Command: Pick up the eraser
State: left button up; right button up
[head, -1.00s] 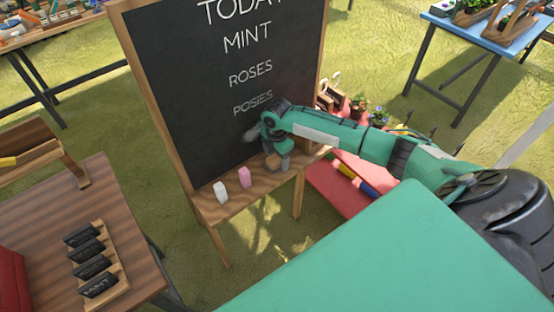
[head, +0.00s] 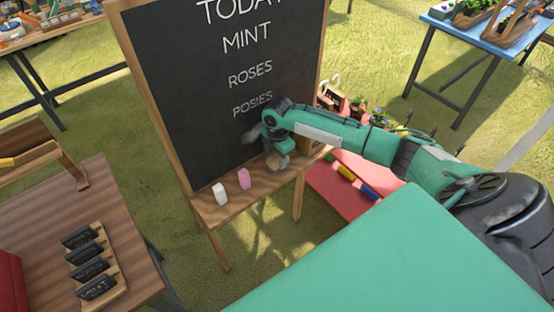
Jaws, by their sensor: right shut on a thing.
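My right gripper (head: 279,157) reaches in from the right and points down at the right part of the chalkboard's wooden ledge (head: 232,208). It is shut on a small brownish-grey block, the eraser (head: 273,163), which is mostly hidden by the fingers. The eraser appears at ledge height; I cannot tell whether it touches the ledge. My left gripper is not in the head view.
A white chalk piece (head: 220,194) and a pink chalk piece (head: 244,179) stand on the ledge left of the gripper. The chalkboard (head: 200,90) rises close behind. A brown table (head: 130,235) with dark name signs stands at left.

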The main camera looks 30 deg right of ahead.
aim_at(278, 157)
notch_tip(278, 157, up, 6)
jog(key=shift+w+f+b, duration=0.1)
jog(key=shift+f+b, duration=0.05)
jog(key=shift+b, duration=0.6)
jog(key=s+d+b, duration=0.1)
jog(key=s+b, duration=0.2)
jog(key=s, duration=1.6)
jog(key=shift+s+d, duration=0.25)
jog(key=shift+s, duration=0.1)
